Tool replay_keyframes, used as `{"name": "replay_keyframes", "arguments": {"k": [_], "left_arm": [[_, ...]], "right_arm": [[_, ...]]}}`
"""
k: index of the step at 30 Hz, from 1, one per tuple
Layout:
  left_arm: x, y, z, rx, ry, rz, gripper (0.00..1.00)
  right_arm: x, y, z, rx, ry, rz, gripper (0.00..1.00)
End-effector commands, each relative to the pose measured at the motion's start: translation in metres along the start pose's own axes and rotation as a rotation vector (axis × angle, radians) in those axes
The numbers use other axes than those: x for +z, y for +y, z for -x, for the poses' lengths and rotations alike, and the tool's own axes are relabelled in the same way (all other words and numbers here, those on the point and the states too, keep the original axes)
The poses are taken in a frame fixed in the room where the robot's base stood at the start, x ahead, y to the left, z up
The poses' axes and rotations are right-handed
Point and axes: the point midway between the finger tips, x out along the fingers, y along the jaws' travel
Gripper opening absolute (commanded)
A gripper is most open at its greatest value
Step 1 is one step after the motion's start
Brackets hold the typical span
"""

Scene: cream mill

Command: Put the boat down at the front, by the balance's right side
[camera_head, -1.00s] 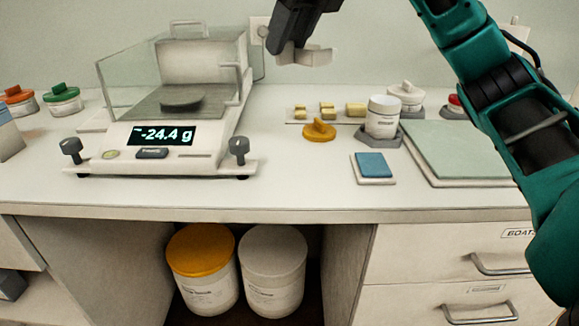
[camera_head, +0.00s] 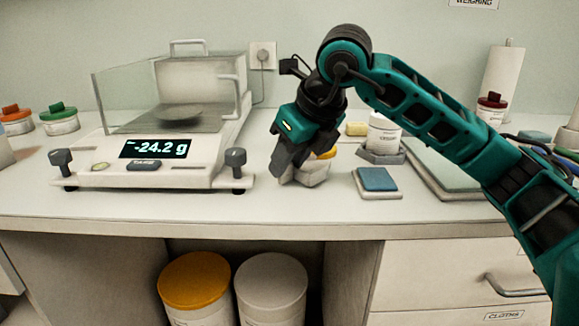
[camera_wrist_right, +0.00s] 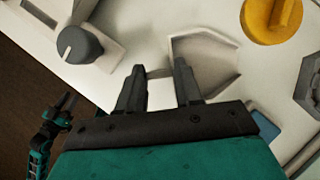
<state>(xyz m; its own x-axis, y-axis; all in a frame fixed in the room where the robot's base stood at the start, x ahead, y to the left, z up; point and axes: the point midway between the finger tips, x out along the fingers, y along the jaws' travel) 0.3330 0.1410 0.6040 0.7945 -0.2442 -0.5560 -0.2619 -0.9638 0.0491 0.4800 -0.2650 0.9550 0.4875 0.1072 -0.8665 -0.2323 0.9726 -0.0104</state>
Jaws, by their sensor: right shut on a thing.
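The boat (camera_head: 314,173), a small white open tray, is at the front of the counter to the right of the balance (camera_head: 172,172). My right gripper (camera_head: 284,172) is shut on its near-left edge. In the right wrist view the fingers (camera_wrist_right: 158,72) point at the boat (camera_wrist_right: 208,62), with a thin part of it between them. The boat is at or just above the counter; I cannot tell if it touches. The balance reads -24.2 g, and its front right knob (camera_wrist_right: 78,44) is left of the fingers. My left gripper (camera_wrist_right: 62,108) shows small at the wrist view's left, its jaws unclear.
A blue pad (camera_head: 377,180) lies right of the boat. A yellow-orange knobbed piece (camera_wrist_right: 270,18) is just behind the boat. A white jar (camera_head: 383,134) stands on a grey base further back. The counter's front strip (camera_head: 300,212) is clear.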

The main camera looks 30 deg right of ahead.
Motion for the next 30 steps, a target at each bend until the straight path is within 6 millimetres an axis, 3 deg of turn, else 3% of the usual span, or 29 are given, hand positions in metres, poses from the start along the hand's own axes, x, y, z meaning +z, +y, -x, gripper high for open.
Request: {"name": "replay_keyframes", "arguments": {"k": [12,13,18,21,30], "left_arm": [[0.0014,0.0016,-0.0025,0.005,0.001,-0.003,0.35],[0.0,0.0017,-0.0019,0.005,0.002,-0.003,0.35],[-0.0019,0.0015,-0.0015,0.005,0.005,-0.005,0.35],[-0.0021,0.0014,-0.0015,0.005,0.005,-0.005,0.35],[-0.0058,0.0011,0.0009,0.004,0.006,-0.005,0.35]], "right_arm": [[-0.0051,0.0004,-0.0086,0.001,0.0,0.0,0.08],[-0.0045,0.0004,-0.0076,0.0,-0.001,0.0,0.37],[-0.0041,0.0004,-0.0071,0.001,0.0,0.001,0.53],[-0.0041,0.0004,-0.007,0.001,-0.001,0.0,0.6],[-0.0013,0.0003,-0.0023,0.0,-0.001,0.0,0.6]]}}
